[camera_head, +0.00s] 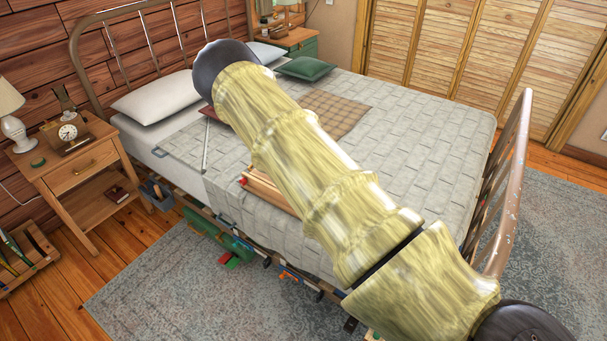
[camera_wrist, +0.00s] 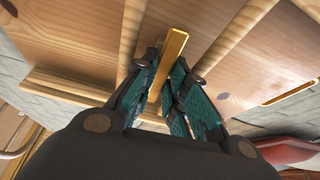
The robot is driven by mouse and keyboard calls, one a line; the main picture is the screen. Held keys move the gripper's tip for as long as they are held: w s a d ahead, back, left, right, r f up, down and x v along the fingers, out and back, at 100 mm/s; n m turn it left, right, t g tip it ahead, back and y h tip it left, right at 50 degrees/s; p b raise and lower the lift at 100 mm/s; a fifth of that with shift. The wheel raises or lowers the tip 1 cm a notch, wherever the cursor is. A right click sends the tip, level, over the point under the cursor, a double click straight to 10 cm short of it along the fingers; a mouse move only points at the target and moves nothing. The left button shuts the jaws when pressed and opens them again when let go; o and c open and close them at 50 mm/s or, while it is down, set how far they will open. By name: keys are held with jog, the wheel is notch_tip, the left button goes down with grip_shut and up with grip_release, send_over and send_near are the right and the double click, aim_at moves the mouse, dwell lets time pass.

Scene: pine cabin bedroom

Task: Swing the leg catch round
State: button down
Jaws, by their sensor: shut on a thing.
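The leg catch (camera_wrist: 174,46) is a narrow yellow, brass-like bar in the wrist view, standing out against a pale wooden panel (camera_wrist: 75,50). My gripper (camera_wrist: 168,82) has teal-lined fingers, one on each side of the bar, and is shut on it. The bar's lower end is partly hidden between the fingers. A second yellow strip (camera_wrist: 290,94) lies on the wood to the right. In the head view, a light wooden piece (camera_head: 268,190) shows on the near side of the bed, partly covered by my arm. My gripper is hidden there.
The bed (camera_head: 425,130) has a grey quilt, pillows and a metal footboard (camera_head: 510,190). A nightstand (camera_head: 70,165) with lamp and clock stands at left. A dark red object (camera_wrist: 288,150) is at lower right in the wrist view. Rug (camera_head: 190,275) lies in front.

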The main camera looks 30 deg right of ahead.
jog(key=c, duration=1.4)
grip_release()
jog(key=shift+c, duration=0.2)
jog(key=shift+r, duration=0.1)
jog(key=shift+v, duration=3.9)
